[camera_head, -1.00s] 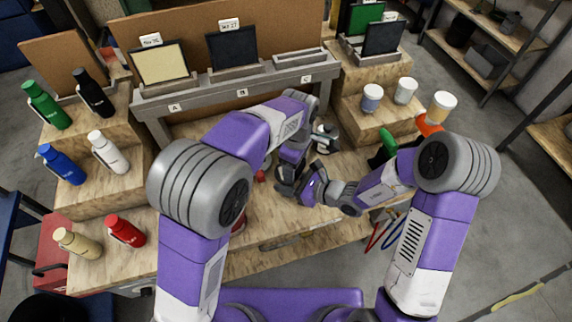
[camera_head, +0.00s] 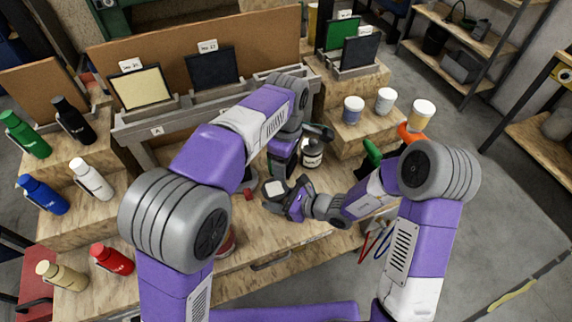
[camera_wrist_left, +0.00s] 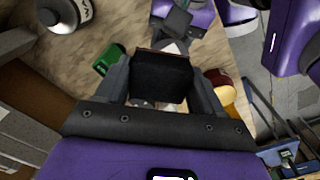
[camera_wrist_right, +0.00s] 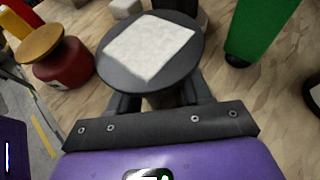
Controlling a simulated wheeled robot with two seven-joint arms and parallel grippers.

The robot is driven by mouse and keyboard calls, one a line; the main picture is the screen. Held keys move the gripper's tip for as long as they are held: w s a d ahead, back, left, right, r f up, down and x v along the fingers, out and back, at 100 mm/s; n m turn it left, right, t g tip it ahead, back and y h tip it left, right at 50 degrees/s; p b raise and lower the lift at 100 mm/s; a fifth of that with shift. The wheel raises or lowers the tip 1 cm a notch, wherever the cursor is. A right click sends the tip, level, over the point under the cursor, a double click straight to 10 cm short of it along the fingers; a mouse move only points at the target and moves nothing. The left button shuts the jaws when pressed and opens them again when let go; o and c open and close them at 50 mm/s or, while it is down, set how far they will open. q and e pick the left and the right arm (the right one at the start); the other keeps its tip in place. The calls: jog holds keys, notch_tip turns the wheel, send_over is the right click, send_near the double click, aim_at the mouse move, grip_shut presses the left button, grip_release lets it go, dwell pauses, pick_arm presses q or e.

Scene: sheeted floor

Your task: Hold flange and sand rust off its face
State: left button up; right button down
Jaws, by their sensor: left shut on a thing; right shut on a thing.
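My right gripper (camera_wrist_right: 158,98) is shut on the flange, a dark grey round disc (camera_wrist_right: 112,72) with a pale, mottled square patch (camera_wrist_right: 151,47) on its face. The patch also shows in the head view as a small white square (camera_head: 275,188), above the bench. I see no clear rust on the face. My left gripper (camera_wrist_left: 160,85) is shut on a dark block (camera_wrist_left: 162,76) with a reddish-brown edge. In the head view the left gripper (camera_head: 283,150) is behind the flange and partly hidden by my arm. I cannot see the block touching the flange.
A red pot with a wooden top (camera_wrist_right: 60,62) and a green object (camera_wrist_right: 258,32) stand close by on the bench. A labelled jar (camera_head: 312,153) stands behind the grippers. Bottles (camera_head: 92,180) line the left steps. Pale-lidded jars (camera_head: 385,100) stand at the right.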

dwell(0.4)
jog(key=shift+c, duration=2.1)
grip_release()
jog(key=v, duration=1.1)
jog(key=shift+d+r, duration=0.1)
jog(key=shift+s+d+r, duration=0.15)
jog(key=shift+s+d, duration=0.05)
jog(key=shift+d, duration=0.1)
